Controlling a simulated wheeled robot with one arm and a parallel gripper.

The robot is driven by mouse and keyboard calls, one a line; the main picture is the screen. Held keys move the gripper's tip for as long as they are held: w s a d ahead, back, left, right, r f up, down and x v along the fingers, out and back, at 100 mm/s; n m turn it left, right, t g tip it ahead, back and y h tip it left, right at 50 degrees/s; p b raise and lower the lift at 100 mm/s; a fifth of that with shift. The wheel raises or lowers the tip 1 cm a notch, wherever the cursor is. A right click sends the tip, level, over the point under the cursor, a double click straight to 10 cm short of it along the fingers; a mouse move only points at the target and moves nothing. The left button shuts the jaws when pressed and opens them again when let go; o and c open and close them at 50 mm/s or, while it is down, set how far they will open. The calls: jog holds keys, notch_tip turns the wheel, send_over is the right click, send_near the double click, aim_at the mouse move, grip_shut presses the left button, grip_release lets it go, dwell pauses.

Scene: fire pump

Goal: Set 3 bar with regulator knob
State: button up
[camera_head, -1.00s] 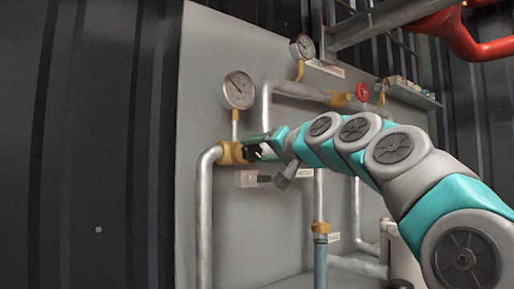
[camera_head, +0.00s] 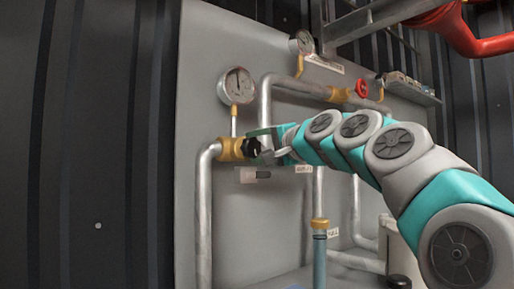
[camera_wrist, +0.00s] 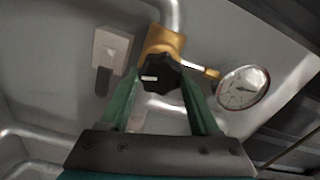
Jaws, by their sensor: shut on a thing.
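The black regulator knob (camera_head: 251,147) sits on the end of the brass regulator body (camera_head: 231,149). In the wrist view the knob (camera_wrist: 158,72), with a white mark on its face, is between the two green fingers. My gripper (camera_wrist: 161,80) is shut on it; in the head view my gripper (camera_head: 263,142) reaches it from the right. The round pressure gauge (camera_head: 237,86) stands on a thin stem above the regulator. Its needle looks nearly upright in the head view, but the scale is too small to read. The gauge (camera_wrist: 243,88) also shows tilted in the wrist view.
A white switch box with a dark lever (camera_wrist: 111,52) is beside the regulator. Silver pipes (camera_head: 205,220) run along the grey panel (camera_head: 255,215). A second gauge (camera_head: 302,42) and a red handwheel (camera_head: 361,88) are at the upper right. The left side is open.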

dwell(0.4)
jog(key=o, duration=1.4)
jog(key=shift+c, duration=0.2)
